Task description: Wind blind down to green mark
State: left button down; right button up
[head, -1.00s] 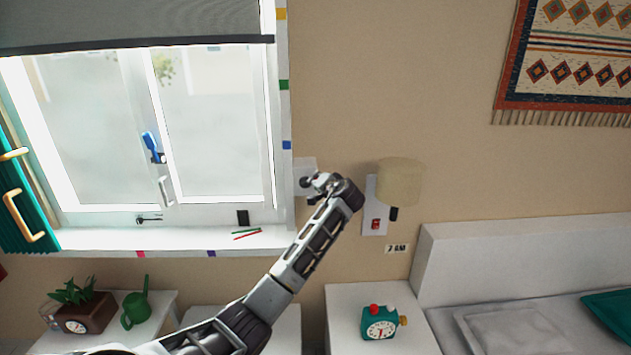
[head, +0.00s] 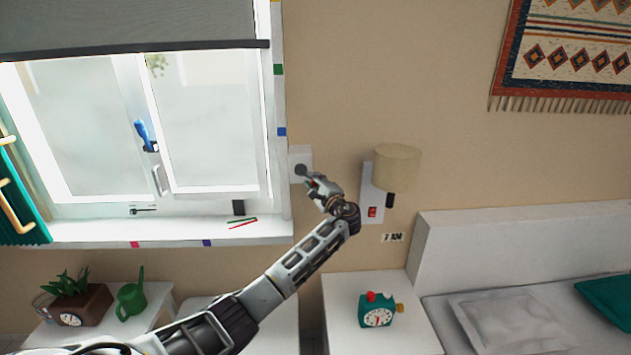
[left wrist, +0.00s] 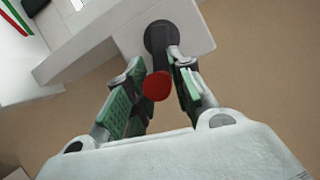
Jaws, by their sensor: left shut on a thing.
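The dark grey blind (head: 130,22) hangs partly down over the window in the head view. Its black bottom bar (head: 200,49) is above the green mark (head: 278,69) on the right window frame, with a small gap between their heights. A crank with a dark round hub (left wrist: 160,36) sits on a white wall plate (left wrist: 125,36) right of the window. Its red knob (left wrist: 157,87) is between the green-padded fingers of my left gripper (left wrist: 156,92), which is shut on it. In the head view my left gripper (head: 314,184) is just below right of the hub. My right gripper is not in view.
A blue mark (head: 281,131) is lower on the frame. A lamp (head: 396,168) and a red switch (head: 372,212) are right of my gripper. The sill (head: 170,228) holds pens and a black block. A green clock (head: 377,311) stands on the nightstand below.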

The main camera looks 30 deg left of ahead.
pick_arm(q)
jog(key=m, duration=0.1)
jog(key=f+m+t, duration=0.1)
jog(key=m, duration=0.1)
jog(key=shift+s+a+f+m+t, duration=0.25)
jog(key=shift+a+m+t, duration=0.05)
jog(key=shift+a+m, duration=0.1)
jog(key=shift+s+a+f+m+t+b, duration=0.15)
jog(key=shift+m+t+b, duration=0.1)
jog(key=shift+m, duration=0.35)
jog(key=shift+a+f+m+t+b, duration=0.15)
jog(key=shift+m+t, duration=0.1)
jog(key=shift+m, duration=0.35)
jog(key=shift+r, duration=0.1)
jog(key=c, duration=1.3)
grip_release()
jog(key=shift+o, duration=0.2)
jog(key=v, duration=1.2)
